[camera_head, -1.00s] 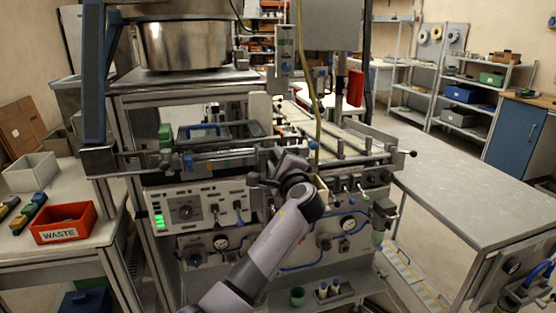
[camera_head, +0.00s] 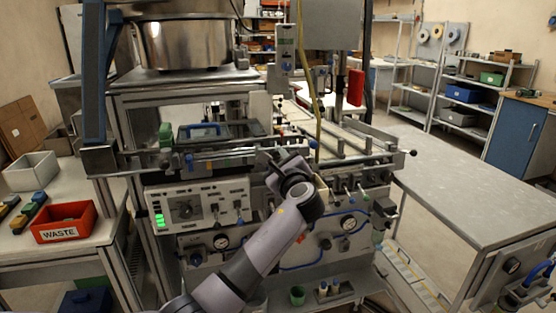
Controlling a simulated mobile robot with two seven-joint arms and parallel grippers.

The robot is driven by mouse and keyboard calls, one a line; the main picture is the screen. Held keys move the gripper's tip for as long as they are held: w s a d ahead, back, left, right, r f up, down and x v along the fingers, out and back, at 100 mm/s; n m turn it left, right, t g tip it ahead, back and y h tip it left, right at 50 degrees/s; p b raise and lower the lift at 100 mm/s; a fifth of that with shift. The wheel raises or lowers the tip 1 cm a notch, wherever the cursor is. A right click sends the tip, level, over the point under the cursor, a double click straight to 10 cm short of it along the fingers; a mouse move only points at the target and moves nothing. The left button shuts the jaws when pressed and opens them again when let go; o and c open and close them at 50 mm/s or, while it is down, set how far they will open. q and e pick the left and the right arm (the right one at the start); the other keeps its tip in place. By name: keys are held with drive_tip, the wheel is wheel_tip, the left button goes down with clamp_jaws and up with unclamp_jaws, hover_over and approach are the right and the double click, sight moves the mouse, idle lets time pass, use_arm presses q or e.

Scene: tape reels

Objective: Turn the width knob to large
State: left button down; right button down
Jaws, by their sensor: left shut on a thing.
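My left gripper (camera_head: 267,167) is at the front of the machine (camera_head: 225,158), just below its front rail and at the upper right of the control panel (camera_head: 200,205). Its jaws are shut on a small part there, which appears to be the width knob. The gripper hides this part, so its setting cannot be read. The panel carries a round dark dial (camera_head: 185,210), small levers and green lights, all apart from the gripper. My right gripper is not in view.
Several small knobs and levers sit on the machine front right of my gripper, above a pressure gauge (camera_head: 348,223). A red WASTE bin (camera_head: 64,222) stands on the left table. The grey table (camera_head: 470,190) at right is bare.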

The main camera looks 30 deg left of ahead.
use_arm(q)
drive_tip(key=shift+r, duration=0.1)
drive_tip(key=c, duration=0.8)
unclamp_jaws()
drive_tip(key=shift+c, duration=0.2)
drive_tip(key=shift+s+d, duration=0.3)
drive_tip(key=shift+d, duration=0.15)
drive_tip(key=b+v, duration=0.1)
drive_tip(key=v, duration=0.5)
